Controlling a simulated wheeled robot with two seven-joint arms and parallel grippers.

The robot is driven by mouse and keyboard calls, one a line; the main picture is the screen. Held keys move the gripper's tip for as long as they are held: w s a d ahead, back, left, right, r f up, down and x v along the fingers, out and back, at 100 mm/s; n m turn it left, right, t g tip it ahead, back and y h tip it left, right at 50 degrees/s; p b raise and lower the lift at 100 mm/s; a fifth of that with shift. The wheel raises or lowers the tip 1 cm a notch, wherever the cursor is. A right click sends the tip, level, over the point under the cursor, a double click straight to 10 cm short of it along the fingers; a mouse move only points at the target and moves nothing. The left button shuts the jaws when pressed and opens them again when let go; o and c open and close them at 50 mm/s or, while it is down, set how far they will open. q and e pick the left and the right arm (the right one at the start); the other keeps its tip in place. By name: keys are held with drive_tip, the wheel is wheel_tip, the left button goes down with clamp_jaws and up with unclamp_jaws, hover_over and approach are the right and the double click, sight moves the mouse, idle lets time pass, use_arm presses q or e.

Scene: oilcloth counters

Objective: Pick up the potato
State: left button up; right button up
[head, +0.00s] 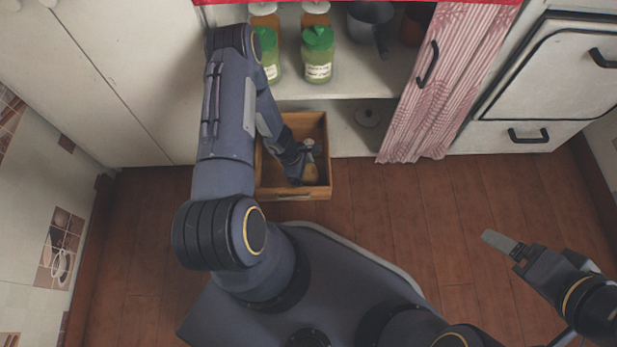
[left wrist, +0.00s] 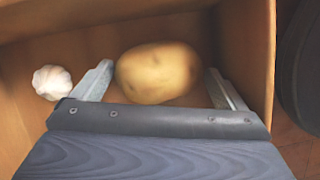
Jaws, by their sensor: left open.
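A tan potato (left wrist: 158,73) lies in a wooden drawer (head: 290,194). In the left wrist view it sits between the two spread fingers of my left gripper (left wrist: 165,88), with a narrow gap beside the finger on each side. In the head view my left gripper (head: 308,160) reaches down into the drawer, and the potato (head: 310,173) shows partly beside it. My right gripper (head: 501,243) is over the floor at the right, away from the drawer; its fingers overlap in view.
A white garlic bulb (left wrist: 52,82) lies in the drawer left of the fingers. Drawer walls stand close around my left gripper. Green-lidded jars (head: 318,55) stand on the cabinet shelf above. A pink patterned curtain (head: 430,90) hangs to the right. The wooden floor (head: 400,215) is clear.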

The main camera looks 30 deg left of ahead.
use_arm(q)
drive_tip(key=shift+d+f, duration=0.1)
drive_tip(key=shift+f, duration=0.25)
drive_tip(key=shift+r, duration=0.1)
